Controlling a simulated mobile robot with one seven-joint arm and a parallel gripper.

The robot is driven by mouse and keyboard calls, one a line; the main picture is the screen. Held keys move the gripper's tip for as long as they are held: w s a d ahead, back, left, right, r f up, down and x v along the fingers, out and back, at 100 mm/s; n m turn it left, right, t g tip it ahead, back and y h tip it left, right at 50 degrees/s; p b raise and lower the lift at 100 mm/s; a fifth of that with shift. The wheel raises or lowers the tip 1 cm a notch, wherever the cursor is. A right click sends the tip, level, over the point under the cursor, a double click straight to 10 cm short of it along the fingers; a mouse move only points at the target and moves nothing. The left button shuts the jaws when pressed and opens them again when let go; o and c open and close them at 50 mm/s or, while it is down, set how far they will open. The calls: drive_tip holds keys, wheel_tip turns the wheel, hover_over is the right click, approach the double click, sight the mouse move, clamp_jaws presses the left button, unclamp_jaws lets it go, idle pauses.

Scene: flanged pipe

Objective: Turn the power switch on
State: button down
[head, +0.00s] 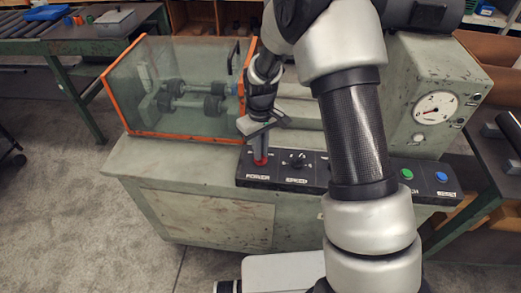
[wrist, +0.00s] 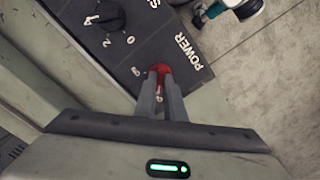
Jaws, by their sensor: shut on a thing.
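The power switch (head: 261,161) is a red lever or knob at the left end of the black control panel (head: 322,168), above the label "POWER". In the wrist view the red switch (wrist: 160,69) shows between and just beyond my fingertips, beside the white "POWER" lettering. My gripper (head: 261,150) points down at it from above. In the wrist view my gripper (wrist: 160,80) has its two fingers close together, shut on the switch. The fingers hide part of it, and I cannot tell its exact position.
A black speed dial (head: 297,160) sits just right of the switch. Green (head: 406,174) and blue (head: 441,176) buttons are at the panel's right end. An orange-framed clear guard (head: 120,100) stands behind on the left. A gauge (head: 436,107) is at the right.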

drive_tip(key=m, duration=0.5)
drive_tip(key=shift+b, duration=0.35)
drive_tip(key=m, duration=0.5)
drive_tip(key=shift+m, duration=0.3)
drive_tip(key=m+p, duration=0.1)
drive_tip(key=m, duration=0.2)
drive_tip(key=shift+m+p, duration=0.4)
drive_tip(key=shift+m, duration=1.5)
drive_tip(key=c, duration=1.8)
unclamp_jaws()
drive_tip(key=shift+c, duration=0.2)
